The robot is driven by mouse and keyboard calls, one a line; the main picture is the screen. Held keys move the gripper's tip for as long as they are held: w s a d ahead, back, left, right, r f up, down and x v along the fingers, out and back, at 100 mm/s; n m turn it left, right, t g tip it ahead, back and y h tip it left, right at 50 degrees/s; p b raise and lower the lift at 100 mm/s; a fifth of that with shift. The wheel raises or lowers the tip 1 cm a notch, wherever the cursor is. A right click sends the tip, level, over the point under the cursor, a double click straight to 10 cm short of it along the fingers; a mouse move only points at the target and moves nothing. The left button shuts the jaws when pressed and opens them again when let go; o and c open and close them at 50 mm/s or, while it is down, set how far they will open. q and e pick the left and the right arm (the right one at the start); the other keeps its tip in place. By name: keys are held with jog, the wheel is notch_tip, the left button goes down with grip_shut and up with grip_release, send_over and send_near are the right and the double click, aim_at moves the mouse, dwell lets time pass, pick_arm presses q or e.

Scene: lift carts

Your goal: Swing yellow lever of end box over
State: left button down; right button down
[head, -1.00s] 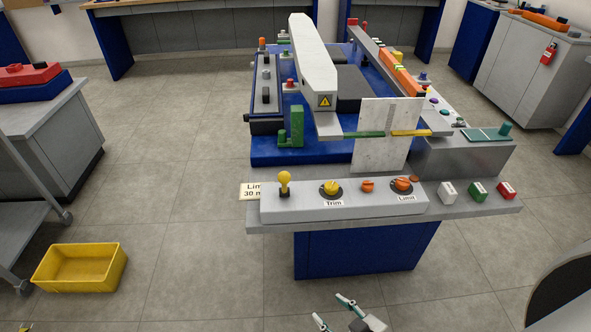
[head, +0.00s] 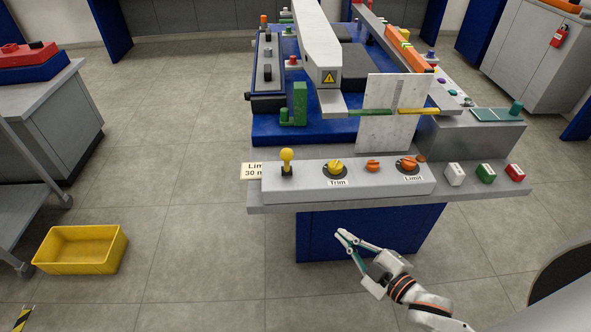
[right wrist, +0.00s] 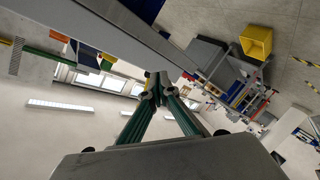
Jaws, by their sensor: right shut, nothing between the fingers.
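The yellow lever (head: 287,158) has a round knob and stands about upright at the left end of the long grey end box (head: 380,187). My right gripper (head: 341,236) is below and in front of the end box, to the right of the lever and apart from it. Its fingers are together and empty. In the right wrist view the green-sided fingers (right wrist: 155,90) meet at their tips, near a long grey edge. I cannot make out the lever in that view. My left gripper is not in view.
The end box also carries a yellow Trim knob (head: 335,167) and orange knobs (head: 408,165). White, green and red buttons (head: 486,173) sit to its right on the ledge. A yellow bin (head: 80,250) stands on the floor at left. Floor between bin and bench is clear.

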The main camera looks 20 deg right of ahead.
aim_at(287, 164)
jog(key=w+a+r+n+g+y+b, duration=0.1)
jog(key=w+r+n+y+b, duration=0.1)
jog(key=r+n+y, duration=0.5)
jog(key=w+a+r+n+y+b, duration=0.15)
jog(key=r+n, duration=0.35)
jog(key=n, duration=0.5)
jog(key=w+a+r, duration=0.1)
jog(key=w+a, duration=0.4)
jog(key=w, duration=0.5)
jog(key=shift+w+a+r+y+p, duration=0.25)
jog(key=shift+w+r+y+p, duration=0.05)
jog(key=shift+r+y+p, duration=0.1)
